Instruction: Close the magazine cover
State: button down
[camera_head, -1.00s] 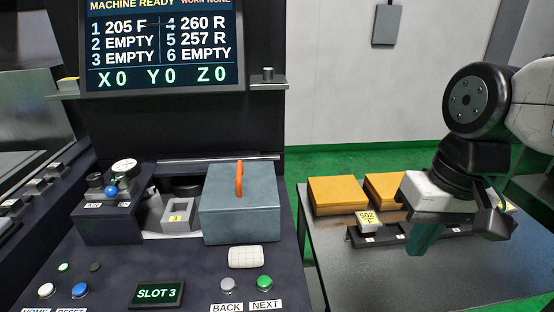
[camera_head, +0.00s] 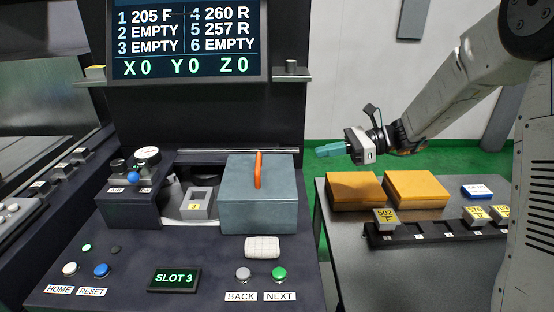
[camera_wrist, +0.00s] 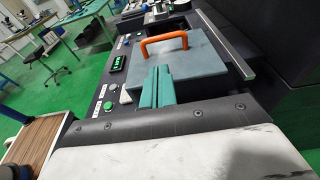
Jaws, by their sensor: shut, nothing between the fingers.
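The magazine cover (camera_head: 258,205) is a blue-grey box lid with an orange handle (camera_head: 258,170) on top. It sits on the right side of the machine's console, and the magazine opening to its left is uncovered. A grey holder (camera_head: 198,204) with a yellow label 3 shows in that opening. The cover also fills the middle of the wrist view (camera_wrist: 200,58), with its orange handle (camera_wrist: 163,40) standing up. My gripper (camera_head: 320,151) has teal fingers, shut and empty. It points left, to the right of the cover and apart from the handle. Its fingers also show in the wrist view (camera_wrist: 158,72).
The side table (camera_head: 350,270) at right holds two orange boxes (camera_head: 354,190) and a dark rack (camera_head: 440,232) with labelled pieces. A gauge block (camera_head: 130,185) stands left of the opening. Console buttons and a SLOT 3 display (camera_head: 173,279) lie in front.

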aim_at(272, 175)
jog(key=x, duration=1.4)
jog(key=shift+w, duration=0.15)
jog(key=shift+a, duration=0.1)
